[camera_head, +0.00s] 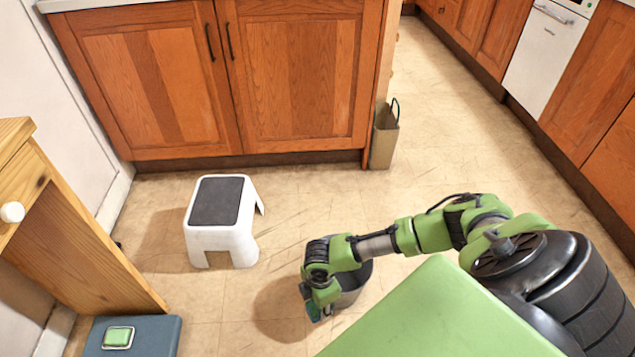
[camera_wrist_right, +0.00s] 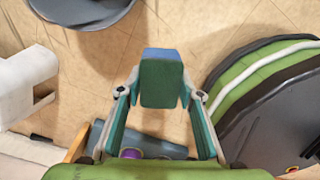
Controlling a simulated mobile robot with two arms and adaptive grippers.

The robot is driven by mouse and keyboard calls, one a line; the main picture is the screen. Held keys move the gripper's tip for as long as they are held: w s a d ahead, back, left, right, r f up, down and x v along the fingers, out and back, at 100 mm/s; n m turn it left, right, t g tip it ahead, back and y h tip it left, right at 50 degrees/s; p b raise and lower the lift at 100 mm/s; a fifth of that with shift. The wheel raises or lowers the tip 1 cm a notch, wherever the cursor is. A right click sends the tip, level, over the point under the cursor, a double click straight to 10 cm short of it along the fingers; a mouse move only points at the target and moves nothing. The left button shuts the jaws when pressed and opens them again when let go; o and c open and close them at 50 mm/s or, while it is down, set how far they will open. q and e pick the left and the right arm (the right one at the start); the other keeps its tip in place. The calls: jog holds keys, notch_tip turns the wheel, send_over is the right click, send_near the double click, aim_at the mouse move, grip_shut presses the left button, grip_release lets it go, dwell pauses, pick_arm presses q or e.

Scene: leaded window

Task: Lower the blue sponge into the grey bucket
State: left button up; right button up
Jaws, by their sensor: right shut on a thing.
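My right gripper (camera_head: 318,308) is shut on the blue sponge (camera_wrist_right: 162,82), which has a dark green face and a blue edge. In the right wrist view the sponge sits between the fingertips (camera_wrist_right: 162,95). In the head view the gripper mostly hides it. The grey bucket (camera_head: 353,286) stands on the floor, partly hidden behind my right gripper and forearm. Part of the bucket shows at the top left of the wrist view (camera_wrist_right: 85,12), apart from the sponge. The sponge is outside the bucket. My left gripper is not in view.
A white step stool (camera_head: 222,242) with a dark top stands left of the bucket. A blue-grey box (camera_head: 158,338) with a green-topped item (camera_head: 118,337) lies at the lower left, beside a wooden cabinet (camera_head: 75,240). A brown bag (camera_head: 384,138) stands by the cupboards. Floor between is clear.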

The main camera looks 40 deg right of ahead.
jog(key=shift+w+d+r+p, duration=0.25)
jog(key=shift+d+r+p, duration=0.1)
jog(key=shift+d+r, duration=0.2)
jog(key=shift+w+d+r+p, duration=0.3)
jog(key=shift+d+r+p, duration=0.25)
jog(key=shift+d+r, duration=0.1)
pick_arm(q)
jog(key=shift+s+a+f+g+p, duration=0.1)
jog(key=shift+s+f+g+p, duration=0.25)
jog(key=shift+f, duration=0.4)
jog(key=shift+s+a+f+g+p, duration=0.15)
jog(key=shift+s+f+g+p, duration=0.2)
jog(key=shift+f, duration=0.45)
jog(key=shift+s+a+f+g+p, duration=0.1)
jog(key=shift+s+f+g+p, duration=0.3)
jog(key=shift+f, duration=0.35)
pick_arm(e)
jog(key=w+d+r, duration=0.2)
jog(key=d, duration=0.4)
jog(key=w+d+r, duration=0.3)
jog(key=d, duration=0.3)
jog(key=shift+w+r, duration=0.25)
